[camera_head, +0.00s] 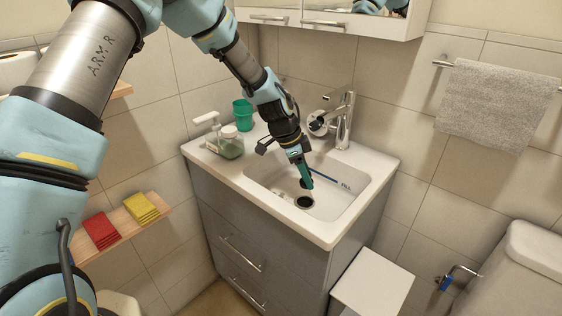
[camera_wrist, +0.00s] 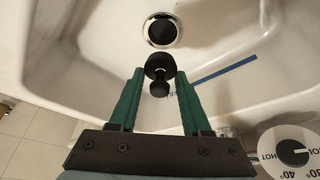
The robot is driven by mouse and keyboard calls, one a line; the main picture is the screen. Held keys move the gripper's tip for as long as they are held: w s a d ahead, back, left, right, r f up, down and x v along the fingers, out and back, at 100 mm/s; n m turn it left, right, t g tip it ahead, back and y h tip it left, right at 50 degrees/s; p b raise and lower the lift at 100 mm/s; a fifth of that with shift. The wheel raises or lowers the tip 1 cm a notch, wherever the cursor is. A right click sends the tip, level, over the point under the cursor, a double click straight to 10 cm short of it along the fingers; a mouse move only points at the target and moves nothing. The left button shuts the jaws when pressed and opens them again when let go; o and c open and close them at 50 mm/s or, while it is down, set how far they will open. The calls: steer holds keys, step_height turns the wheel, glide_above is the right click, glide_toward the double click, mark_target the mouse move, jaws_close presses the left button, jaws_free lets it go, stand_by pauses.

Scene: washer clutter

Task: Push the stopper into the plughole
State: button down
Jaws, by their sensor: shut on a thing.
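The black stopper (camera_wrist: 160,70) has a round head and a small knob, and sits between the green fingertips of my gripper (camera_wrist: 159,76). My gripper is shut on it. The plughole (camera_wrist: 162,31), a dark hole with a metal ring, lies just beyond the stopper in the wrist view, and the two are apart there. In the head view my gripper (camera_head: 306,184) points down into the white basin (camera_head: 338,205), above and close to the plughole (camera_head: 304,202). The stopper is small and partly hidden by the fingers there.
A chrome tap (camera_head: 344,122) stands behind the basin, close to my wrist. A soap bottle (camera_head: 229,143) and a green cup (camera_head: 243,114) stand on the left of the sink top. A blue line (camera_wrist: 225,70) marks the basin wall. The basin around the plughole is clear.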

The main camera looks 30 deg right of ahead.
steer(key=shift+w+f+b, duration=0.1)
steer(key=shift+f+b, duration=0.35)
steer(key=shift+f, duration=0.3)
steer(key=shift+f+b, duration=0.9)
steer(key=shift+f, duration=0.9)
steer(key=shift+b, duration=0.3)
steer(key=shift+f+b, duration=0.65)
steer(key=shift+f, duration=0.35)
steer(key=shift+f, duration=0.15)
jaws_free()
stand_by(0.4)
steer(key=shift+r+p, duration=1.95)
steer(key=shift+r, duration=1.65)
